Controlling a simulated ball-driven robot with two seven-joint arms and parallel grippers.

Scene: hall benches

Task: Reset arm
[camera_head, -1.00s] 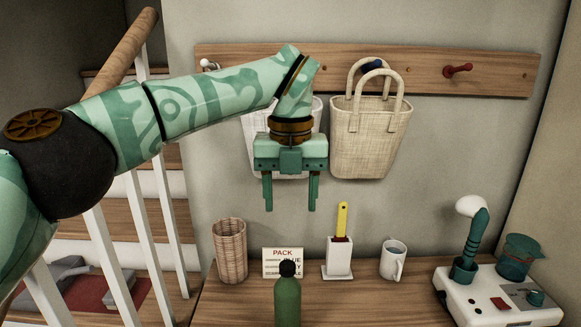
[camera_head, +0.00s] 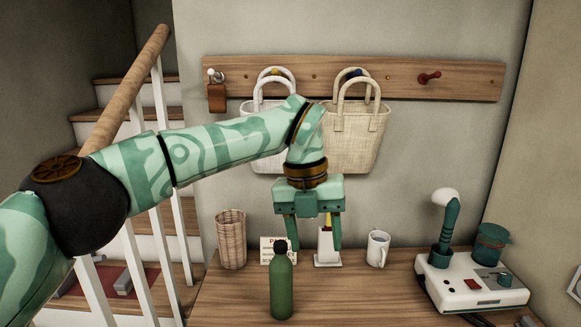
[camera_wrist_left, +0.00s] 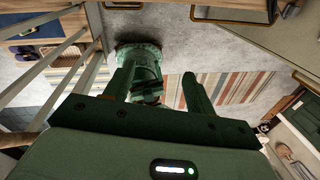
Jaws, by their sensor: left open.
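My left gripper (camera_head: 315,240) hangs at the end of my green patterned arm, fingers pointing down. It is open with nothing between its fingers. In the head view it overlaps the white holder (camera_head: 328,247) behind it, and its left finger shows just right of the green bottle's dark cap. The green bottle (camera_head: 281,288) stands upright on the wooden bench. In the left wrist view the two dark green fingers (camera_wrist_left: 162,75) are apart, with floor beyond them. My right gripper is in neither view.
The wooden bench (camera_head: 370,302) holds a wicker basket (camera_head: 231,240), a white mug (camera_head: 377,249) and a white console with a joystick (camera_head: 470,286). Two woven bags, one here (camera_head: 357,135), hang from a peg rail (camera_head: 430,90). A stair railing (camera_head: 130,85) is at left.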

